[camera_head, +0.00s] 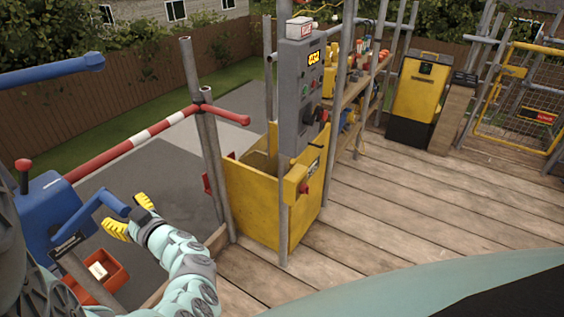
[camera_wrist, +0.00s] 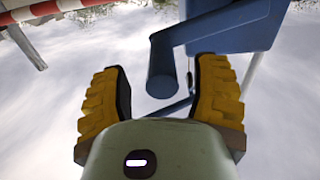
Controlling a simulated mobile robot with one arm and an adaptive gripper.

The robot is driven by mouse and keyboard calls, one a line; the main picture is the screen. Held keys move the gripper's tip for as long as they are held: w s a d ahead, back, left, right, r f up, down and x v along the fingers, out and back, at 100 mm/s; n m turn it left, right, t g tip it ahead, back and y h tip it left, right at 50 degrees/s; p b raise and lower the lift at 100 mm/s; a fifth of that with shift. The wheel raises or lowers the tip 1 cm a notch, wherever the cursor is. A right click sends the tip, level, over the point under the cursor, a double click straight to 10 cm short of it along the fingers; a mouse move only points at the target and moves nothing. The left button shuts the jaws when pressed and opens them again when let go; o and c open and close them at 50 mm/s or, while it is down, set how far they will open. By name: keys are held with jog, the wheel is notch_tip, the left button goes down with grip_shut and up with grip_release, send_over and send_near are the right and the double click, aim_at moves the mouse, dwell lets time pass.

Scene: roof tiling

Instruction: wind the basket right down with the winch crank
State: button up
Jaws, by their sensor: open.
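The blue winch (camera_head: 45,210) stands at the left in the head view, with its blue crank arm (camera_head: 83,214) reaching toward my gripper. My gripper (camera_head: 128,216) is open, its yellow fingers spread around the crank's end. In the wrist view, the blue crank handle (camera_wrist: 161,70) shows between the two fingers (camera_wrist: 162,80), with gaps on both sides and no visible grip. A red basket (camera_head: 113,284) with a small pale item (camera_head: 97,270) inside shows below the winch, partly hidden by a post. Its height above the ground is hard to judge.
A red-and-white rail (camera_head: 145,136) and a blue boom (camera_head: 50,72) pass near the winch. A yellow box (camera_head: 255,200) with a grey control panel (camera_head: 298,100) stands right of my arm. The wooden deck (camera_head: 400,210) is clear at right.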

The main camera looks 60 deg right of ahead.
jog(key=shift+w+r, duration=0.1)
jog(key=shift+w, duration=1.35)
jog(key=shift+w+a, duration=0.1)
jog(key=shift+w, duration=0.05)
jog(key=shift+o, duration=0.4)
grip_shut()
